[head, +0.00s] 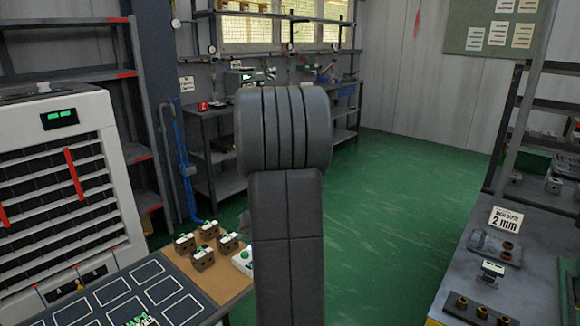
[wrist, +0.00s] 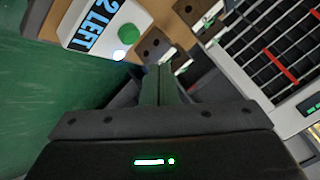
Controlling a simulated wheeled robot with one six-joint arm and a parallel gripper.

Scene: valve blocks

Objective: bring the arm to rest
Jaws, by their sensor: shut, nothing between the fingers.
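My gripper (wrist: 158,84) shows in the wrist view with its fingers together and nothing between them. It points toward a worktable, with a white box (wrist: 98,28) reading "2 LEFT" and its green button beyond the fingertips to the left. A valve block (wrist: 153,44) is just past the fingertips; I cannot tell the exact gap. In the head view my dark arm stands upright in the middle and hides the gripper. Several valve blocks (head: 202,258) stand on the brown part of the table left of my arm. The white box (head: 243,261) is partly hidden by my arm.
The table has a dark mat (head: 122,286) with white-outlined rectangles. A white slatted cabinet (head: 60,185) stands at the left. A grey bench (head: 540,275) with a "2 mm" sign (head: 505,222) is at the right. Green floor (head: 400,200) is clear between them.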

